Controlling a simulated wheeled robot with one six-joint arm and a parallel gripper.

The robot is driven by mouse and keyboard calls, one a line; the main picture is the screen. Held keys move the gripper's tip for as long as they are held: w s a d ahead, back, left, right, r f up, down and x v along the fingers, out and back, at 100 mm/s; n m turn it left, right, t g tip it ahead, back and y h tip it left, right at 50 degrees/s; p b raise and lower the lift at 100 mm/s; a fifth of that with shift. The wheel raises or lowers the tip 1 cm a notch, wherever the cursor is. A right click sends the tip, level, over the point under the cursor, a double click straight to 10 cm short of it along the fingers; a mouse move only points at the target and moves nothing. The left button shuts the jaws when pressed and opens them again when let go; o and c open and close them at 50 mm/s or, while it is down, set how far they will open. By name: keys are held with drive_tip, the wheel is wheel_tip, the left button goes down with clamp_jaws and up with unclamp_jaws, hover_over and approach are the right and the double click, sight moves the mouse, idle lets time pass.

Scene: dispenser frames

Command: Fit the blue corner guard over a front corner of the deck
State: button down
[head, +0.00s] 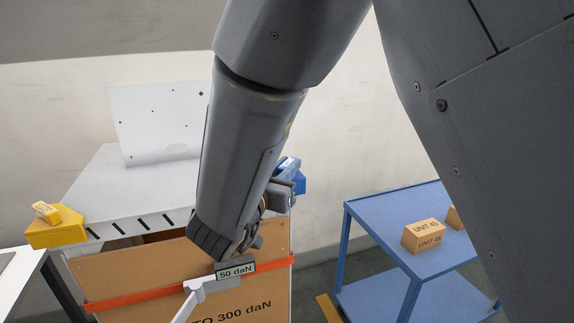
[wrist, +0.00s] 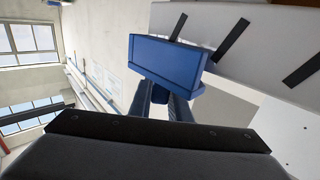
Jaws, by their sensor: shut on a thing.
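The blue corner guard shows in the wrist view (wrist: 165,58) between the fingertips of my gripper (wrist: 163,98), which is shut on it. In the head view the guard (head: 299,182) is partly hidden behind my arm, near the right front corner of the deck. The deck (head: 105,185) is a white slotted platform with an upright back plate. In the wrist view the guard overlaps the deck's end (wrist: 195,18) in the picture; I cannot tell whether they touch. My arm hides the right front corner in the head view.
A yellow corner guard (head: 57,232) sits at the deck's left front corner. Below the deck is a brown panel (head: 140,275) with an orange strap and a "50 daN" label (head: 235,268). A blue cart (head: 385,215) with boxes (head: 425,236) stands at right.

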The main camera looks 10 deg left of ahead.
drive_tip(key=shift+f+b, duration=0.35)
drive_tip(key=shift+f, duration=0.5)
drive_tip(key=c, duration=1.6)
unclamp_jaws()
drive_tip(key=shift+o, duration=0.2)
drive_tip(key=b+v, duration=0.2)
drive_tip(key=v, duration=0.5)
drive_tip(key=shift+s+a, duration=0.15)
drive_tip(key=shift+s, duration=0.25)
drive_tip(key=shift+s, duration=0.1)
